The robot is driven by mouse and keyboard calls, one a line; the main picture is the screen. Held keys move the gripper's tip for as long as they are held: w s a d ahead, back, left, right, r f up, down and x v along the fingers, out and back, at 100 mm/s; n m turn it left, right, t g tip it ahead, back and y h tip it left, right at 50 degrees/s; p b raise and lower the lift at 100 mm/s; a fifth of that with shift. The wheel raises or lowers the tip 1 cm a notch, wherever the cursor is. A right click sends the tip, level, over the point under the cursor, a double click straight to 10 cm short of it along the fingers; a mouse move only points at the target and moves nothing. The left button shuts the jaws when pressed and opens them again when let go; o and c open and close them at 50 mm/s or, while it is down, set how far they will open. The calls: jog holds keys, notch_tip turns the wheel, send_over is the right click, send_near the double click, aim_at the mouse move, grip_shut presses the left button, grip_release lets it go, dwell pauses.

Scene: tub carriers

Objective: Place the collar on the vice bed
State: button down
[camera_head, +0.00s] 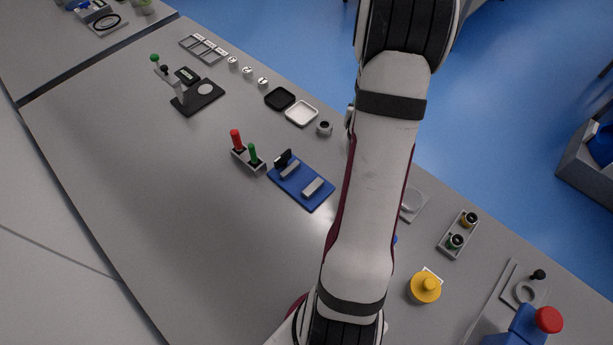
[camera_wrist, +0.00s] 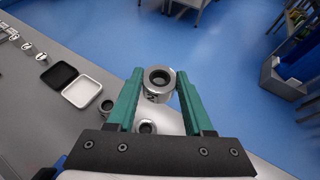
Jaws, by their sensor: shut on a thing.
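My gripper (camera_wrist: 160,75) is shut on a silvery metal collar (camera_wrist: 158,90), with one green finger on each side of it. The collar has a dark round bore facing the camera and is held near the far ends of the fingers. In the head view my arm hides the gripper and most of what is around it. The vice bed appears to be the blue plate (camera_head: 288,192) with two grey jaw blocks and a black upright piece. It lies on the bench left of my arm, apart from it.
Another collar (camera_head: 324,127) stands by the white tray (camera_head: 301,113) and black tray (camera_head: 280,98). A further metal ring (camera_wrist: 146,127) shows between the fingers below the held collar. Red and green handles (camera_head: 247,158) stand left of the blue plate. The bench's near left is clear.

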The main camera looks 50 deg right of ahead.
jog(key=w+a+r+n+t+y, duration=0.35)
jog(key=n+t+y, duration=0.3)
jog(key=n, duration=0.25)
jog(key=s+a+f+n+y, duration=0.4)
jog(key=s+a+n+y, duration=0.4)
jog(key=s+a+y, duration=0.3)
jog(key=shift+g+h, duration=0.45)
jog(key=x, duration=0.3)
jog(key=f+x, duration=0.1)
jog(key=x, duration=0.7)
jog(key=shift+s+d+f, duration=0.1)
jog(key=shift+d+f, duration=0.1)
jog(key=shift+f, duration=0.25)
jog(key=f, duration=0.4)
jog(key=shift+w+a, duration=0.1)
jog(key=shift+w, duration=0.3)
jog(key=shift+f, duration=0.2)
jog(key=shift+f, duration=0.1)
